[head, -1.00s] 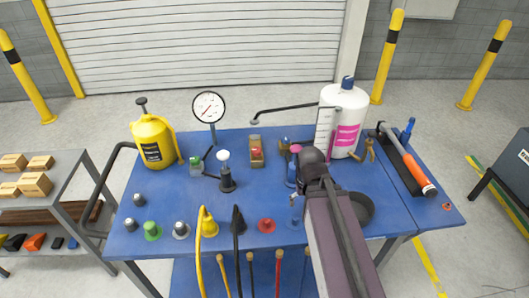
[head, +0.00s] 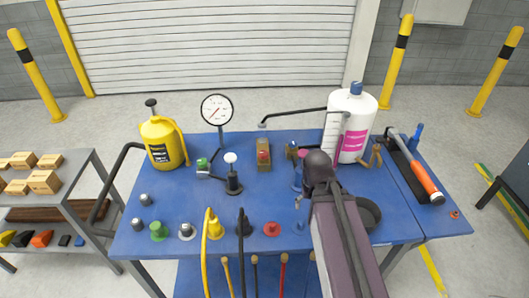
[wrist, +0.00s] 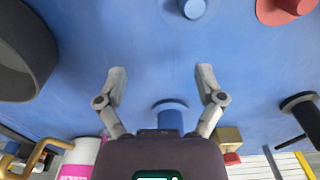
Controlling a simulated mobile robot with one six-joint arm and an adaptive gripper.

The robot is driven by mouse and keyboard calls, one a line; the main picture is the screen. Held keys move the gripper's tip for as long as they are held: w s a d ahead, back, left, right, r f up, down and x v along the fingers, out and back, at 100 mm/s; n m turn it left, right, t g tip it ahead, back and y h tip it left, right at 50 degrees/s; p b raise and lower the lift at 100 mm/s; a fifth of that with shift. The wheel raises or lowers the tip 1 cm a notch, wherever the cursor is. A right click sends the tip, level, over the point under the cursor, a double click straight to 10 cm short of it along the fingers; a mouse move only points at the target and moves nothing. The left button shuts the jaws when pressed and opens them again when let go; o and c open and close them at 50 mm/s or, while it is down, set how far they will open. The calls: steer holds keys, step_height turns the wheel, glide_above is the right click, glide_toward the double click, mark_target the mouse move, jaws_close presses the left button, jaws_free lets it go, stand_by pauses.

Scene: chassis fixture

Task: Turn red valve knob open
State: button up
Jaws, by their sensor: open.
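A red knob on a round red base (head: 271,229) stands near the table's front edge, and part of it shows at the top right of the wrist view (wrist: 285,8). Another red part (head: 263,156) sits on a brass block (head: 264,167) farther back; the block also shows in the wrist view (wrist: 229,137). I cannot tell which red part is the valve knob. My gripper (wrist: 160,76) is open and empty over the blue tabletop, apart from both. My arm hides most of it in the head view.
A blue post (wrist: 170,117) stands beyond my gripper, and a blue knob (wrist: 190,8) is beside the red one. A yellow cable (head: 207,235) and dark cable (head: 241,235) hang over the front edge. A white bottle (head: 357,115) stands behind.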

steer(key=w+a+r+m+p, duration=0.5)
steer(key=w+r+m+p, duration=0.35)
steer(key=w, duration=0.25)
step_height(320, 180, up, 7)
steer(key=m+p, duration=0.7)
steer(key=m, duration=0.5)
glide_above(264, 152)
steer(key=shift+s+r, duration=0.1)
steer(key=shift+r, duration=0.05)
step_height(264, 152, down, 14)
steer(key=b, duration=1.4)
steer(key=shift+r, duration=0.1)
steer(key=c, duration=1.1)
